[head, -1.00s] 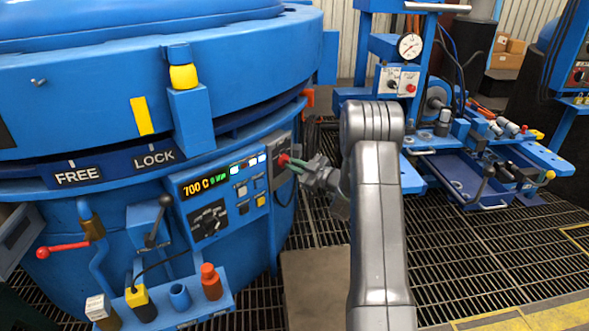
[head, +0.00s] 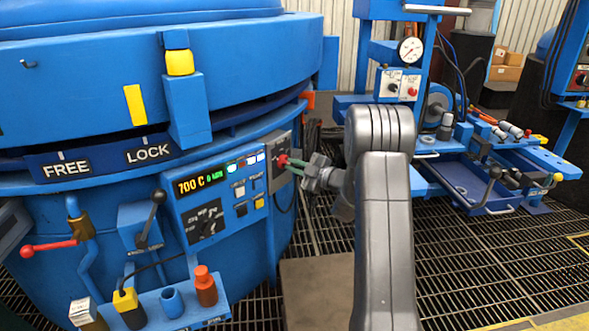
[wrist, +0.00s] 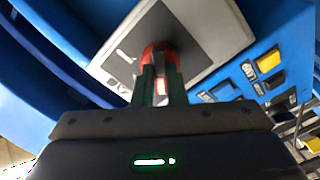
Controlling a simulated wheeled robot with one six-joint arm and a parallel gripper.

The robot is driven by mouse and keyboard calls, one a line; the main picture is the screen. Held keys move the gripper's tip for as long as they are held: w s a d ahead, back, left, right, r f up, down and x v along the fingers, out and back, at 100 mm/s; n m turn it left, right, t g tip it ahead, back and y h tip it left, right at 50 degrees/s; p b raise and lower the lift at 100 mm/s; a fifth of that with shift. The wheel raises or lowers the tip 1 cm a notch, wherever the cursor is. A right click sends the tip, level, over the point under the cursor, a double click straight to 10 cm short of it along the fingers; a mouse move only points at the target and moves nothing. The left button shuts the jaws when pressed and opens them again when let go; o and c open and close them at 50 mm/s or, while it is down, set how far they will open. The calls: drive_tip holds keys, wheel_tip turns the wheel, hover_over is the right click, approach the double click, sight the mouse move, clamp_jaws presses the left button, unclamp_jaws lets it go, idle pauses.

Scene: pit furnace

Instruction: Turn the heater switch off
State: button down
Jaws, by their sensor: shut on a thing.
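The heater switch (head: 282,160) is a red knob on a grey plate (head: 270,174) on the right side of the blue furnace's control panel. My gripper (head: 287,161) reaches it from the right, with its green fingers shut on the red knob. In the wrist view the red knob (wrist: 158,52) sits between the two fingertips (wrist: 160,75), against the grey plate (wrist: 205,30). The fingers hide part of the knob, and I cannot read its position.
The control panel (head: 208,205) shows 700 C, with lit indicators and buttons beside the plate. A shelf (head: 180,318) with small tools juts out below. A blue workbench (head: 470,180) with a gauge stands at the right. Grated floor (head: 470,270) is open between.

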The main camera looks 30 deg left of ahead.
drive_tip(key=c, duration=1.5)
unclamp_jaws()
drive_tip(key=shift+o, duration=0.2)
drive_tip(key=shift+d, duration=0.1)
drive_tip(key=d+p, duration=0.3)
drive_tip(key=d, duration=1)
drive_tip(key=shift+s+d, duration=0.35)
drive_tip(key=a+b, duration=0.1)
drive_tip(key=a, duration=0.3)
drive_tip(key=a+b, duration=0.1)
drive_tip(key=a, duration=0.8)
drive_tip(key=shift+w+f+b, duration=0.1)
drive_tip(key=shift+w+b, duration=0.2)
drive_tip(key=shift+b, duration=0.1)
drive_tip(key=shift+a, duration=0.45)
